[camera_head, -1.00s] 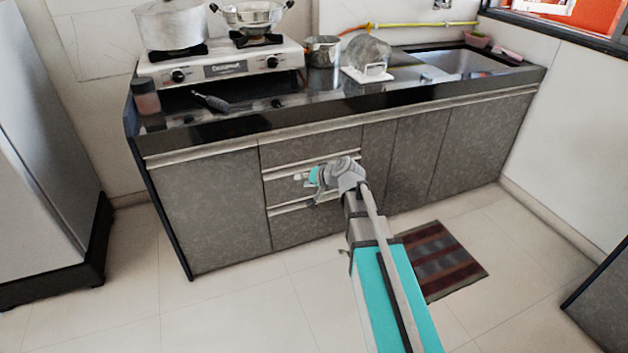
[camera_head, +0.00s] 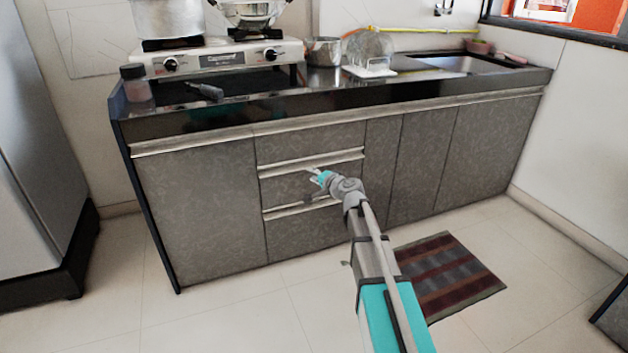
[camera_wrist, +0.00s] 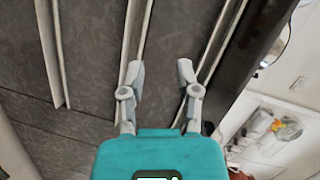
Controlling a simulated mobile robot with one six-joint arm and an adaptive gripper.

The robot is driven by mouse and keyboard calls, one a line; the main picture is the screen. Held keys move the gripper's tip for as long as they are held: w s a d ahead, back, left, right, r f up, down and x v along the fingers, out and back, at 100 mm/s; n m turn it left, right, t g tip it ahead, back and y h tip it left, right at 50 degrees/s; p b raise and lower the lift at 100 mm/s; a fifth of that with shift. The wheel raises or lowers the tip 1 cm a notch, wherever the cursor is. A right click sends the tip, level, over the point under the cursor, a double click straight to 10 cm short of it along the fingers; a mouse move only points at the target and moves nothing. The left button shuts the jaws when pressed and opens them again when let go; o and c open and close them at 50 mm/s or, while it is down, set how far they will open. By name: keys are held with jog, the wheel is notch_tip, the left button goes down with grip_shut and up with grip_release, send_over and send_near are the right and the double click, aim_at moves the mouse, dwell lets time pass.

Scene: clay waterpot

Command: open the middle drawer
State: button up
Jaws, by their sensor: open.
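The middle drawer (camera_head: 282,188) is the dark grey speckled front in the middle of a stack of three. It looks shut, flush with the fronts around it. Its pale handle strip (camera_head: 290,164) runs along its top edge; in the wrist view the strip (camera_wrist: 136,35) runs steeply up the picture. My gripper (camera_head: 314,173) is in front of this drawer, just below the strip. In the wrist view my gripper (camera_wrist: 160,73) is open and empty, its left finger overlapping the strip's line. I cannot tell whether it touches. The gripper hides part of the drawer's right side.
The top drawer (camera_head: 310,143) and bottom drawer (camera_head: 300,235) are above and below. The black counter (camera_head: 230,112) overhangs the cabinets and carries a stove (camera_head: 222,60). A striped mat (camera_head: 450,275) lies on the floor at right. The floor in front is otherwise clear.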

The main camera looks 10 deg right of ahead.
jog(key=w+d+f+m+t+h+b, duration=0.3)
jog(key=w+d+f+m+b, duration=0.3)
jog(key=f+b, duration=0.3)
jog(key=shift+d+b, duration=0.15)
jog(key=shift+b, duration=0.85)
jog(key=shift+w, duration=0.15)
jog(key=x, duration=1.3)
jog(key=shift+w, duration=0.35)
jog(key=shift+r, duration=0.1)
grip_shut()
jog(key=shift+d, duration=0.1)
